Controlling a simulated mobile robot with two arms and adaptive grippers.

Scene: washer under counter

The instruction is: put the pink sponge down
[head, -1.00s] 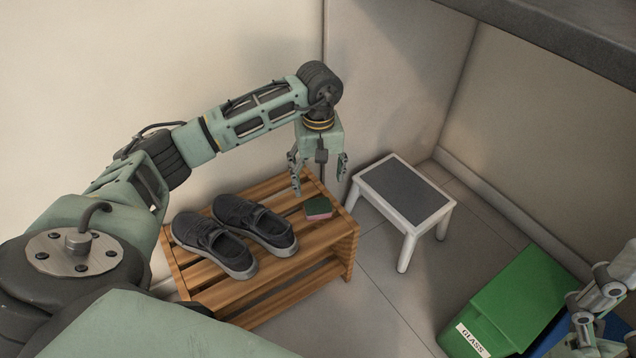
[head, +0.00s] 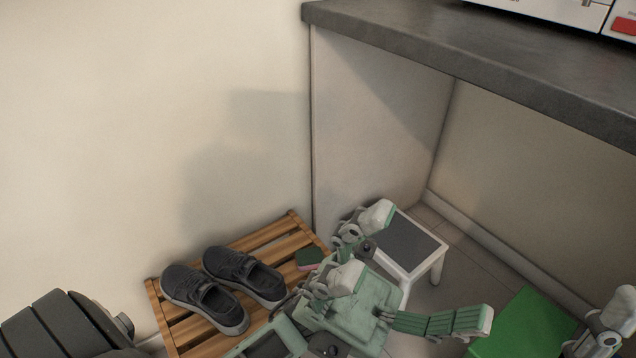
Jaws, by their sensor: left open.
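The pink sponge (head: 308,258), with a green top layer and a pink layer below, lies on the right part of the wooden slatted rack (head: 286,228). My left gripper (head: 412,280) is open and empty, its fingers spread, in front of the rack and stool in the head view. It is apart from the sponge and hides part of the rack around it. Part of my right gripper (head: 612,322) shows at the lower right edge. Its fingers are cut off, so its opening cannot be judged.
A pair of dark shoes (head: 243,275) stands on the rack, left of the sponge. A white step stool (head: 437,266) with a dark top is right of the rack. A green bin (head: 525,325) is at the lower right. A dark counter (head: 470,62) overhangs at upper right.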

